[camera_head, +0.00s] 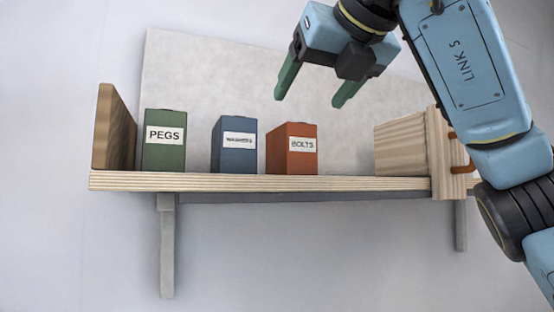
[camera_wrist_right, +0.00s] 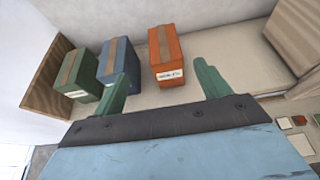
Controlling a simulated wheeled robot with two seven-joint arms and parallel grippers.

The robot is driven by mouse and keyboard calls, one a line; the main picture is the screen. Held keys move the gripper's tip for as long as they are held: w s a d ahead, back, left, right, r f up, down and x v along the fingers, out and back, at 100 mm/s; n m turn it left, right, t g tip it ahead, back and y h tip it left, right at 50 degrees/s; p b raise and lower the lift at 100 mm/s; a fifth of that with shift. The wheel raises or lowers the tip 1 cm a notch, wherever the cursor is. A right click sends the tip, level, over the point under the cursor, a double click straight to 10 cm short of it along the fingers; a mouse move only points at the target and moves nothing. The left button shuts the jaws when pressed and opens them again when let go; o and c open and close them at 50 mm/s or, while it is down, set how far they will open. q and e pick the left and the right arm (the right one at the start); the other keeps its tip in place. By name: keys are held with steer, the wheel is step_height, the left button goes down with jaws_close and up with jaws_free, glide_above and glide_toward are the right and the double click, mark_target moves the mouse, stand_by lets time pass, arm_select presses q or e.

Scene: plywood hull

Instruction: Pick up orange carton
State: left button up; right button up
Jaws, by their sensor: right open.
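The orange carton (camera_head: 292,150), labelled BOLTS, stands upright on a wooden shelf (camera_head: 260,183), to the right of the blue carton. It also shows in the right wrist view (camera_wrist_right: 166,57), beyond the fingertips and between their directions. My right gripper (camera_head: 312,95) is open and empty, with green fingers, above the orange carton in the head view. It shows in the right wrist view too (camera_wrist_right: 165,88), its fingers apart and not touching the carton. My left gripper is not in view.
A blue carton (camera_head: 234,146) and a green carton (camera_head: 164,141) labelled PEGS stand to the left. A wooden end board (camera_head: 115,128) closes the shelf's left side. A wooden box (camera_head: 401,149) stands at the right. Shelf space between the orange carton and this box is clear.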

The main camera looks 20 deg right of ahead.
mark_target(297, 124)
steer(key=p+x, duration=0.1)
steer(key=x, duration=0.5)
steer(key=shift+d+f+p, duration=0.1)
steer(key=shift+p, duration=0.3)
steer(key=shift+w+f, duration=0.1)
steer(key=shift+w, duration=0.15)
steer(key=shift+w+d+f+p, duration=0.15)
steer(key=shift+w+p, duration=0.35)
steer(key=shift+w, duration=0.05)
steer(key=x, duration=0.1)
steer(key=p+x, duration=0.1)
steer(key=x, duration=0.1)
steer(key=shift+w+d+p, duration=0.3)
steer(key=shift+w+p, duration=0.05)
steer(key=shift+w+f, duration=0.15)
steer(key=shift+w, duration=0.05)
steer(key=shift+s+a, duration=0.1)
steer(key=shift+c, duration=0.3)
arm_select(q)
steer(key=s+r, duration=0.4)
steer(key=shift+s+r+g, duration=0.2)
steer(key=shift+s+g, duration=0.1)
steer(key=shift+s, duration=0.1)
arm_select(e)
steer(key=c, duration=1.1)
steer(key=shift+c, duration=0.2)
